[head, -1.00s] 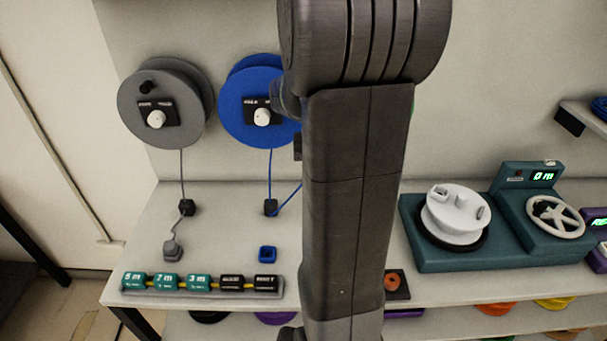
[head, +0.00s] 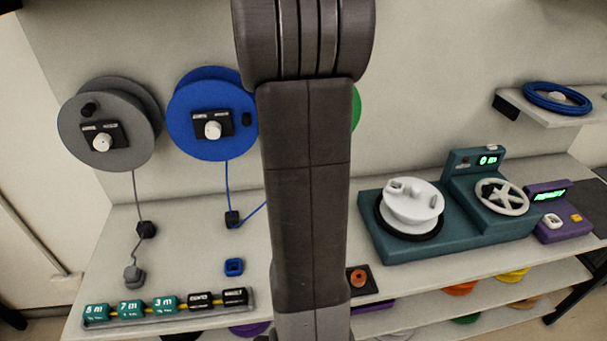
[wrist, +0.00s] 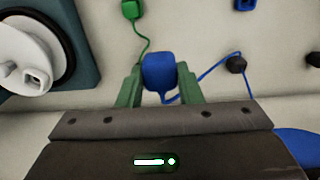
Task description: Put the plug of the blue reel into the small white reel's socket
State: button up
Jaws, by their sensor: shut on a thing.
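The blue reel (head: 205,135) hangs on the back wall at left in the head view. Its blue cord runs down through a black guide (head: 232,218) and off behind my arm. In the wrist view my gripper (wrist: 158,80) is shut on the blue plug (wrist: 158,70), with green fingers on both sides of it. The cord loops from the plug to the guide at right. The small white reel (head: 412,203) sits on a teal machine and has a raised block with a socket (head: 396,187); the socket (wrist: 36,78) also shows in the wrist view. The plug is apart from it. My arm hides the gripper in the head view.
A grey reel (head: 110,125) hangs at far left. An empty blue holder (head: 233,267) and a row of labelled blocks (head: 165,306) are on the bench. A green plug (wrist: 131,10) lies near the gripper. A crank wheel (head: 502,197) and purple box (head: 563,212) stand right.

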jog(key=w+d+p, duration=0.2)
jog(key=w+d, duration=0.2)
jog(key=d, duration=0.6)
jog(key=w+d+p, duration=0.2)
jog(key=w+d, duration=0.3)
jog(key=d, duration=0.5)
jog(key=shift+w, duration=0.1)
jog(key=w+d, duration=0.5)
jog(key=d, duration=0.7)
jog(key=shift+w+d+p, duration=0.3)
jog(key=shift+w, duration=0.05)
jog(key=shift+a, duration=0.1)
jog(key=s+a+b, duration=0.2)
jog(key=s+a, duration=0.1)
jog(key=a, duration=0.3)
jog(key=shift+f+b, duration=0.3)
jog(key=shift+b, duration=0.05)
dwell(0.6)
jog(key=shift+a, duration=0.1)
jog(key=shift+f+b, duration=1.4)
jog(key=shift+f, duration=1.15)
jog(key=shift+f+b, duration=0.3)
jog(key=shift+f, duration=0.45)
